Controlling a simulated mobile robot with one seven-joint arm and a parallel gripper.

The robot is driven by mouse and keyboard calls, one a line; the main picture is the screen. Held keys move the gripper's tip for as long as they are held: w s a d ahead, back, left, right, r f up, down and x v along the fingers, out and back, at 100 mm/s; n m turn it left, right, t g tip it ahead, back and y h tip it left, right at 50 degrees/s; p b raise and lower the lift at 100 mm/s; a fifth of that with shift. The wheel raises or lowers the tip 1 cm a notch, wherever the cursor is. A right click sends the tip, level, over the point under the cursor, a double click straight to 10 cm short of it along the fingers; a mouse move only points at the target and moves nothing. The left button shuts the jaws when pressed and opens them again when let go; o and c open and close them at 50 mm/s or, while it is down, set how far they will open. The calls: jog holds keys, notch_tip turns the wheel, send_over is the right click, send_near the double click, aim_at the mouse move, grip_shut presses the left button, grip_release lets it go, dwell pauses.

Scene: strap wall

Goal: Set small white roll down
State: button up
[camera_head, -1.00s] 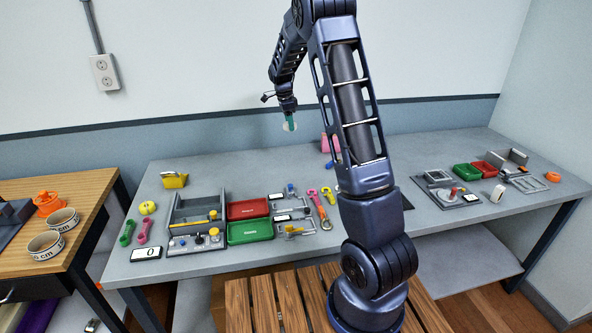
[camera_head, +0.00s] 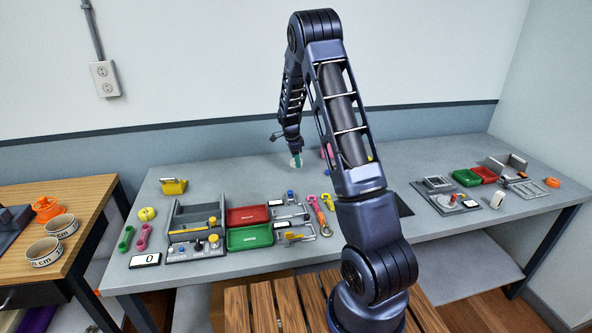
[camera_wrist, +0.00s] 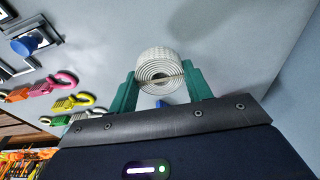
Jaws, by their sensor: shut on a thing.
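The small white roll (camera_wrist: 160,70) is held between the green fingers of my gripper (camera_wrist: 160,88) in the wrist view, its coiled end facing the camera. In the head view my gripper (camera_head: 296,161) is low over the back middle of the grey table (camera_head: 350,232), and only a little of the white roll shows there. I cannot tell whether the roll touches the table top.
A red tray (camera_head: 247,215) and a green tray (camera_head: 250,237) lie left of middle. Pink and yellow carabiners (camera_head: 326,199) lie in front of my gripper. Another white roll (camera_head: 497,201) stands at the right. The table behind the trays is clear.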

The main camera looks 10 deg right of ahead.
aim_at(296, 175)
jog(key=shift+f, duration=2.55)
jog(key=shift+f, duration=0.15)
jog(key=o, duration=1)
jog(key=shift+c, duration=0.2)
